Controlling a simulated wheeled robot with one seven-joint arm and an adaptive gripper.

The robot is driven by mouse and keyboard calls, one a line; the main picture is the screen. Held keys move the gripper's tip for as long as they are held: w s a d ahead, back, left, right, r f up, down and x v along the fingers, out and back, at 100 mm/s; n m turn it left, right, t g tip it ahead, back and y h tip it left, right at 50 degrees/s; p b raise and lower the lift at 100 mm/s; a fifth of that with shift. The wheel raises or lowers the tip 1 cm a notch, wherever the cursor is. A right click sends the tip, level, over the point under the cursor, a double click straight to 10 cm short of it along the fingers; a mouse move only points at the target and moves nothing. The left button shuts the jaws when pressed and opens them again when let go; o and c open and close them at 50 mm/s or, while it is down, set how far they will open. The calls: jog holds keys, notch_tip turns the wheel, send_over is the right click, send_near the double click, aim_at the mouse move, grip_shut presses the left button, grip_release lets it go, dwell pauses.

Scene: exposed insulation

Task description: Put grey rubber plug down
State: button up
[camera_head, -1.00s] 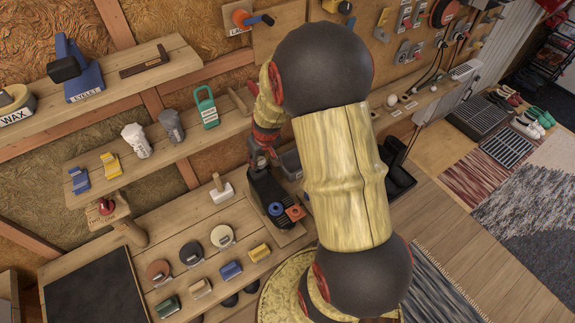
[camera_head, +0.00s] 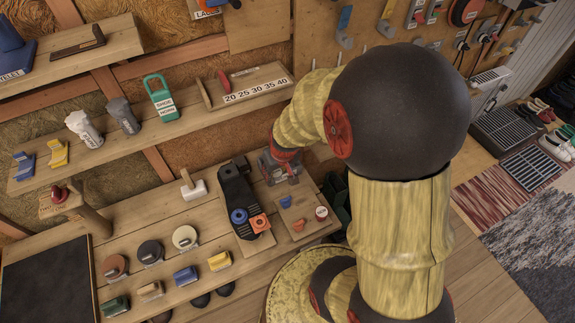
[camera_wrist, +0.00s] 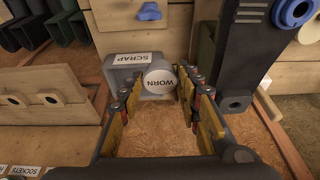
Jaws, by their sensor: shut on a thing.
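The grey rubber plug, a round light-grey piece marked WORN (camera_wrist: 160,82), shows in the wrist view between the tips of my gripper (camera_wrist: 158,90). My gripper is shut on it. A grey bin labelled SCRAP (camera_wrist: 122,72) is directly behind the plug in that view, and the plug overlaps its right part. I cannot tell how high the plug is relative to the bin's rim. In the head view my gripper (camera_head: 284,158) is at the grey bin (camera_head: 279,174) on the bench, and the plug cannot be made out there.
A dark shoe-like stand (camera_head: 237,190) with blue and orange rings is left of the bin. A board with small red and orange pieces (camera_head: 304,222) lies in front. A shelf with a numbered strip (camera_head: 256,90) runs behind. Dark boots (camera_wrist: 62,20) show at the wrist view's upper left.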

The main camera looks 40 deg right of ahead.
jog(key=w+d+f+b, duration=0.1)
jog(key=w+d, duration=0.1)
jog(key=w+d+f+b, duration=0.1)
jog(key=w+d+f, duration=0.1)
jog(key=w+d+f+b, duration=0.1)
jog(key=w+d, duration=0.1)
jog(key=shift+w+f, duration=0.1)
jog(key=shift+f, duration=0.05)
jog(key=w+d+f, duration=0.1)
jog(key=w+d+f+b, duration=0.1)
jog(key=f, duration=0.1)
jog(key=w+f+b, duration=0.1)
jog(key=shift+w+d+f, duration=0.1)
jog(key=shift+d+f, duration=0.25)
jog(key=shift+d, duration=0.05)
jog(key=shift+s+b+x, duration=0.1)
jog(key=shift+b+x, duration=0.4)
jog(key=shift+x, duration=0.5)
jog(key=shift+s+b+x, duration=0.15)
jog(key=shift+b+x, duration=0.3)
jog(key=shift+x, duration=0.5)
jog(key=shift+d+f, duration=0.15)
jog(key=shift+f, duration=0.15)
jog(key=o, duration=1.2)
jog(key=shift+o, duration=0.5)
